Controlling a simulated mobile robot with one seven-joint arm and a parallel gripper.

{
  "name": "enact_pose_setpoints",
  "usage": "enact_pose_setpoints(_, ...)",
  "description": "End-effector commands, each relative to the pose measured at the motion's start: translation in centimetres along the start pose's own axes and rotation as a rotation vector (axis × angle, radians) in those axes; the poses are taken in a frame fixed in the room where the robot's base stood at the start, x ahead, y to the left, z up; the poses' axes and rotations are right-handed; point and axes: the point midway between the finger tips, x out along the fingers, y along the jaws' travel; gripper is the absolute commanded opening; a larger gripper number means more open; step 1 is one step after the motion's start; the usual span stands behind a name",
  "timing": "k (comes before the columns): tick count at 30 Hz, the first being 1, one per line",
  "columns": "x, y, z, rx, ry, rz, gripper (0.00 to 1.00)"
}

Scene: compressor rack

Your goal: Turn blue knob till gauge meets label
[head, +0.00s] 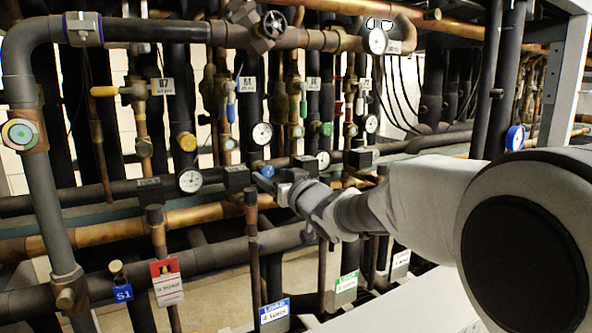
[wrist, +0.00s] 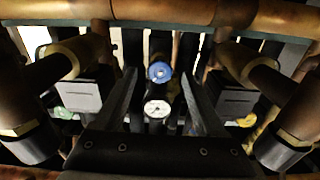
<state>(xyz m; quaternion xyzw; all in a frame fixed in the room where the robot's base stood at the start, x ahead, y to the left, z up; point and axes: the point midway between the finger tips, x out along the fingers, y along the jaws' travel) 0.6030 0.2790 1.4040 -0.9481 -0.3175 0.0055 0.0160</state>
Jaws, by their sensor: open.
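The blue knob (head: 266,171) sits among the pipes in the head view, just beyond my gripper (head: 264,181). In the wrist view, the blue knob (wrist: 159,72) lies between the two dark fingers of my gripper (wrist: 158,76). The fingers are apart, with a visible gap on each side of the knob; I cannot tell how deep they reach around it. A round white gauge (wrist: 157,108) shows close to the knob in the wrist view. In the head view, a gauge (head: 262,133) is above the knob. A white label (head: 246,85) hangs higher on that pipe; its text and the needle are too small to read.
Black boxes (head: 237,178) and (head: 306,164) flank the knob. A copper pipe (head: 200,214) runs across below it. Other gauges (head: 190,180) and (head: 323,160) are nearby, with a yellow knob (head: 187,142) and a green knob (head: 326,129). Tags hang below on lower pipes.

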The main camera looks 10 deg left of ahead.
Motion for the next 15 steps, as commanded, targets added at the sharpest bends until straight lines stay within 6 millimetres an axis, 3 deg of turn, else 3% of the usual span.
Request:
enact_pose_setpoints(6,2.6,-0.1,0.0,0.000,-0.001,-0.001,0.72)
enact_pose_setpoints(15,3.5,0.0,0.0,0.000,0.000,0.000,0.72)
